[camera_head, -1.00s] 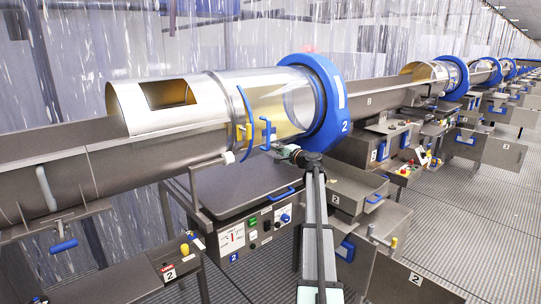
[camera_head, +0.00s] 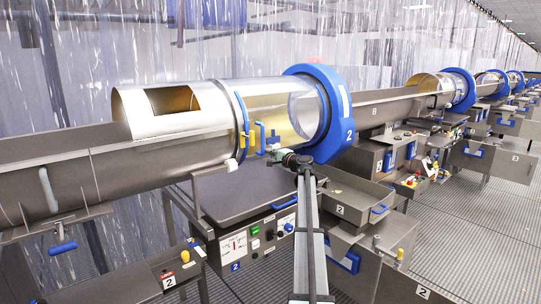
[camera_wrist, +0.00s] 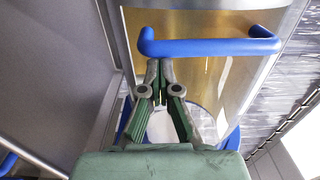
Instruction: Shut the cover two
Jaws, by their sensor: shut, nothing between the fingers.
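Cover two is the clear curved panel (camera_head: 285,113) on the drum beside the blue ring marked 2 (camera_head: 337,125). It lies over the drum's front, its blue edge strip close to the metal drum section; I cannot tell whether it is fully seated. Its blue handle (camera_head: 262,138) shows on the front, and in the wrist view the handle is a blue bar (camera_wrist: 208,47) across the top. My gripper (camera_head: 278,155) is just below and right of the handle. In the wrist view its fingertips (camera_wrist: 160,66) are together and empty, right at the bar's lower edge; contact is unclear.
Yellow fittings (camera_head: 243,146) sit on the drum left of the handle. A metal cabinet with a control panel (camera_head: 258,238) stands below the drum. A metal trough (camera_head: 60,170) runs left. Similar drums recede to the right. The grated floor (camera_head: 480,225) is open at right.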

